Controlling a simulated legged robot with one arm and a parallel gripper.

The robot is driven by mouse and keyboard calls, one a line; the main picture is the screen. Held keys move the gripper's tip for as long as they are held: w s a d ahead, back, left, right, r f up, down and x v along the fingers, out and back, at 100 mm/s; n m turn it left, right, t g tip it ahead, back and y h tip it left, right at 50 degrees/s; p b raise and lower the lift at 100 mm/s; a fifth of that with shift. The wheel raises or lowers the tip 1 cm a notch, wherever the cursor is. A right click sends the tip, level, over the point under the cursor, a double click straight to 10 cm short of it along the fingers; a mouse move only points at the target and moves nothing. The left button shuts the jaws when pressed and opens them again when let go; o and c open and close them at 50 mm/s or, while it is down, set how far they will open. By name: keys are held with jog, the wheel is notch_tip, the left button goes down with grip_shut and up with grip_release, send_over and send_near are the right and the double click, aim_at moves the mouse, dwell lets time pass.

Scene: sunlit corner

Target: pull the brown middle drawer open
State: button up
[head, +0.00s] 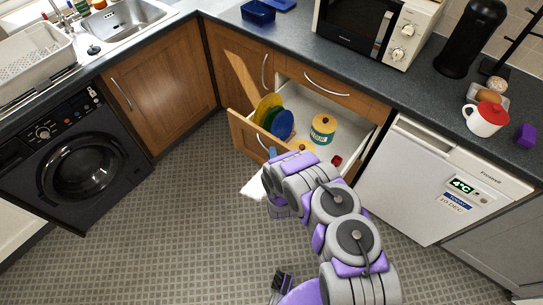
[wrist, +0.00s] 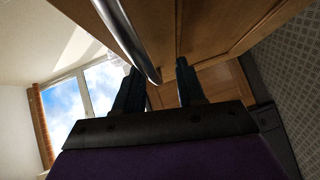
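The brown middle drawer (head: 242,131) stands pulled out below the top drawer in the head view, its pale inside showing. Its metal handle (head: 262,143) is on the front panel, partly hidden by my arm. In the wrist view the handle bar (wrist: 129,42) slants down from the top, its lower end between my fingers in the picture. My gripper (wrist: 158,80) is open, with a clear gap between the two dark fingers. It is at the drawer front; I cannot tell whether a finger touches the bar. In the head view my arm hides most of the fingers.
The drawer holds several coloured plates (head: 282,125), a teal and yellow tin (head: 322,129) and a small red item (head: 337,160). A white dishwasher (head: 425,185) stands to the right, a black washing machine (head: 75,165) to the left. Tiled floor (head: 190,220) is clear in front.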

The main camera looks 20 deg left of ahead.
jog(key=shift+r, duration=0.2)
jog(key=p+v, duration=0.5)
jog(key=v, duration=1.2)
jog(key=shift+f, duration=0.25)
jog(key=shift+s+d, duration=0.1)
jog(key=shift+s, duration=0.05)
